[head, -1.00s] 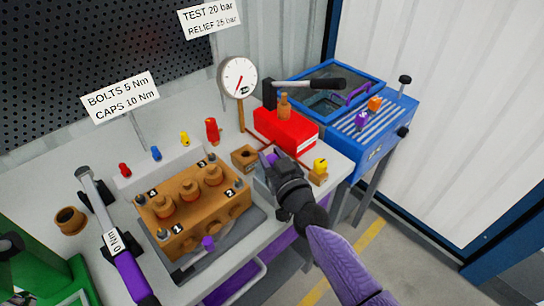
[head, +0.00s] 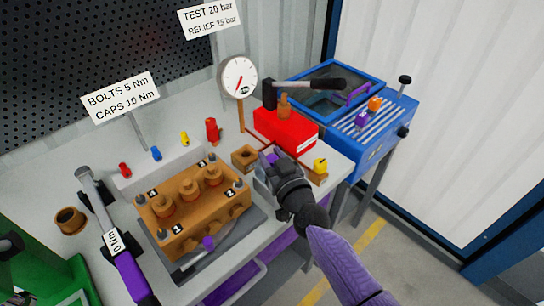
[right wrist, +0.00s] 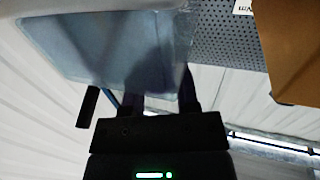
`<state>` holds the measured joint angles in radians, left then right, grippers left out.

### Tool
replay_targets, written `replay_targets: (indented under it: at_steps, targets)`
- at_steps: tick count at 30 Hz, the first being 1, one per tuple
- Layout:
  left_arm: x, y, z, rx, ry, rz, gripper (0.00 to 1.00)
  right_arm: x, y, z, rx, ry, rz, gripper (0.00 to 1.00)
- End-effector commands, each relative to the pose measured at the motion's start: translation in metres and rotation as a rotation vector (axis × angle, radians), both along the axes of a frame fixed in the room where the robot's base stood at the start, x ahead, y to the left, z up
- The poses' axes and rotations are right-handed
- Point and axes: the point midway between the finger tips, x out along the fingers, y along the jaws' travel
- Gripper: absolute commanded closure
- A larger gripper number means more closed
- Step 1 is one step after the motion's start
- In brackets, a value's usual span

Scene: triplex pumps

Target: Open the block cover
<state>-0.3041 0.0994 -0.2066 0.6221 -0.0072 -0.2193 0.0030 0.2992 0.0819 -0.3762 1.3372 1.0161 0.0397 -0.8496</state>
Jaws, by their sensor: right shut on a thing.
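My right gripper (head: 272,162) reaches in from the lower right, at the right end of the brown pump block (head: 190,225). It is shut on a part that looks like the block cover, a pale see-through box-like piece (head: 261,183) with a purple bit at the fingers. In the right wrist view, a translucent bluish panel (right wrist: 95,45) fills the space in front of the gripper's fingers (right wrist: 160,102). The exact grip point is hidden by the gripper body.
A brown cube with a hole (head: 245,157) stands just behind my right gripper. The red hand pump (head: 287,133) and a yellow-topped part (head: 320,166) are close on its right. A dial gauge (head: 239,77) rises behind. A torque wrench (head: 110,235) lies at left.

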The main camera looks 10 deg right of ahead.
Motion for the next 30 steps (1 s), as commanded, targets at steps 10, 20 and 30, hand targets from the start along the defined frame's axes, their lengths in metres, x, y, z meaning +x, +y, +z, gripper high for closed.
replay_targets:
  at_steps: [10,20,30]
  targets:
    - [0.000,0.000,0.001,0.000,0.000,0.000,0.41,0.000,0.000,0.000,0.007,0.008,0.001,1.00]
    - [0.002,0.000,0.017,0.001,-0.005,-0.002,0.41,0.007,-0.010,0.011,0.130,0.097,0.000,1.00]
    - [0.003,-0.001,0.029,0.001,-0.007,0.001,0.41,0.023,-0.032,0.019,0.383,0.281,-0.001,1.00]
